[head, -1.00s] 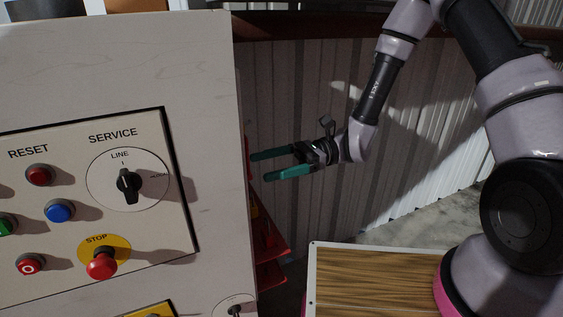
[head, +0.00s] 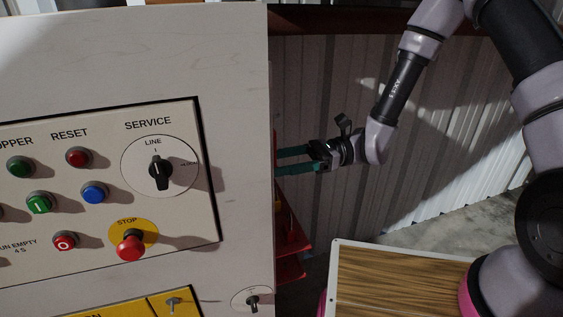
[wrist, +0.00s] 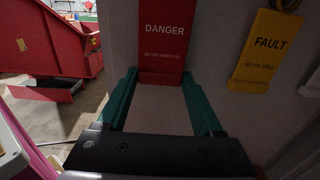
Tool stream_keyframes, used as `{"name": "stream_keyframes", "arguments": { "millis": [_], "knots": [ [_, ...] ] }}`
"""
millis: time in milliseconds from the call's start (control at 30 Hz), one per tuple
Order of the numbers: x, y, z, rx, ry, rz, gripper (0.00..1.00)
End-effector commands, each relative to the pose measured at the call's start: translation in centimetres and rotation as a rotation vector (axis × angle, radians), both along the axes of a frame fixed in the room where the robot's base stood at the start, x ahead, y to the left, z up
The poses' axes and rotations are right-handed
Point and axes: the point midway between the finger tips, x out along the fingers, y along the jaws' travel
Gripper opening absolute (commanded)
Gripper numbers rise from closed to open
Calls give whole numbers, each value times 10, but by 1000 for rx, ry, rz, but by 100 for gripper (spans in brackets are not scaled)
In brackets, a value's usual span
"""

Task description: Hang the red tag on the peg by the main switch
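The red tag (wrist: 162,40), lettered DANGER, hangs flat against the grey cabinet side in the wrist view. My gripper (wrist: 158,80) is open, with its two teal fingers spread to either side of the tag's lower end. I cannot tell whether they touch it. In the head view my gripper (head: 282,161) reaches in at the cabinet's right side, its fingertips at the cabinet edge. A black rotary switch (head: 160,172) marked SERVICE and LINE is on the cabinet front. A smaller black switch (head: 252,301) is lower right. I see no clear peg or label for a main switch.
A yellow FAULT tag (wrist: 264,50) hangs right of the red one. The cabinet (head: 235,120) fills the left of the head view, with a red stop button (head: 130,248). A wood-topped surface (head: 400,285) is at lower right. Red machinery (wrist: 50,40) stands at left.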

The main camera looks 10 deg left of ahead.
Motion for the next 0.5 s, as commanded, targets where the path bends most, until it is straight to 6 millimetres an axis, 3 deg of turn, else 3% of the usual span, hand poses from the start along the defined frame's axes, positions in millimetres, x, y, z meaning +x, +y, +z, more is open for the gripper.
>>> {"name": "stream_keyframes", "arguments": {
  "millis": [500],
  "knots": [
    [0,0,3,0,0,0,37]
  ]
}}
